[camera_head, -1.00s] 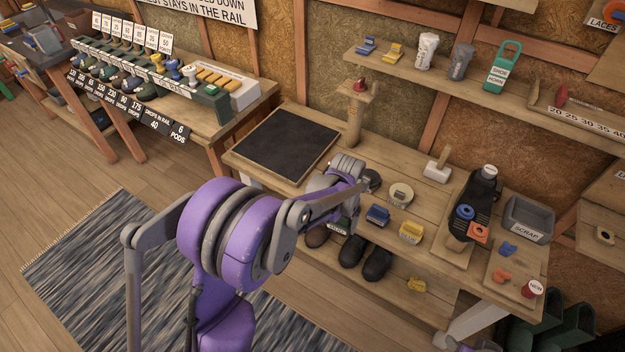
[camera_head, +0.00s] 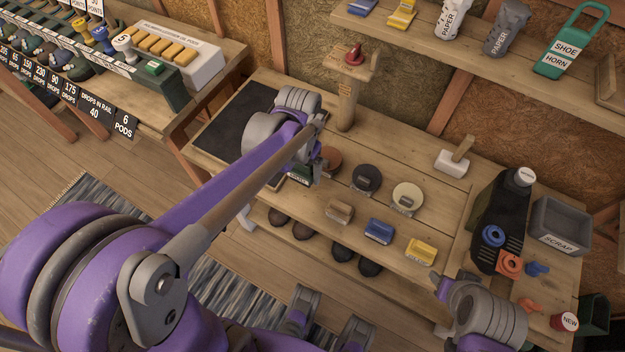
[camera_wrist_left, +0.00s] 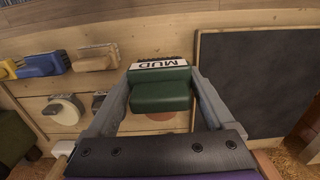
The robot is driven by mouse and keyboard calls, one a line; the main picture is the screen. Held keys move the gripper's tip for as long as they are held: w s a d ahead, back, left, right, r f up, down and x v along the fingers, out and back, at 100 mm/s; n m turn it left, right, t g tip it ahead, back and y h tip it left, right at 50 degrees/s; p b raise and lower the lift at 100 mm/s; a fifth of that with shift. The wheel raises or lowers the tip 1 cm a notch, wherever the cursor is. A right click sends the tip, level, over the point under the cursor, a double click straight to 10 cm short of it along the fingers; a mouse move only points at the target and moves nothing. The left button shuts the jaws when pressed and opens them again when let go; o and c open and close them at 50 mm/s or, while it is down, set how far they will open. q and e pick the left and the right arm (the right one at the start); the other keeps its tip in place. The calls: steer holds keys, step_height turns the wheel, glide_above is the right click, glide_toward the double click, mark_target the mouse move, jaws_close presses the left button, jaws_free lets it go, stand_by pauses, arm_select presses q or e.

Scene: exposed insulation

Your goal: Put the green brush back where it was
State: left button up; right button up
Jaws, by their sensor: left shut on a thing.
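The green brush (camera_wrist_left: 160,95) is between the two fingers of my left gripper (camera_wrist_left: 160,105) in the left wrist view; its white label reads MUD. In the head view the brush (camera_head: 299,176) is small and partly hidden by my left gripper (camera_head: 306,166). It is at the front of the bench, beside the brown round tin (camera_head: 328,160). The tan brush (camera_head: 340,211), blue brush (camera_head: 380,231) and yellow brush (camera_head: 420,250) sit in a row to its right. Whether the green brush touches the bench is unclear. Part of my right arm shows at lower right; its jaw is unclear.
A black mat (camera_head: 236,125) lies left of the brush. A black tin (camera_head: 367,180) and a cream tin (camera_head: 407,197) stand behind the row. A wooden post (camera_head: 347,100) rises at the back.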

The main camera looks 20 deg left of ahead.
arm_select(q)
steer(key=shift+s+f, duration=0.15)
steer(key=shift+f, duration=0.2)
steer(key=b, duration=0.1)
glide_above(302, 197)
step_height(302, 197, down, 5)
steer(key=shift+d, duration=0.1)
steer(key=shift+f+b, duration=0.45)
steer(key=shift+f, duration=1.55)
steer(key=shift+f, duration=0.25)
steer(key=o, duration=1.2)
steer(key=shift+r, duration=0.1)
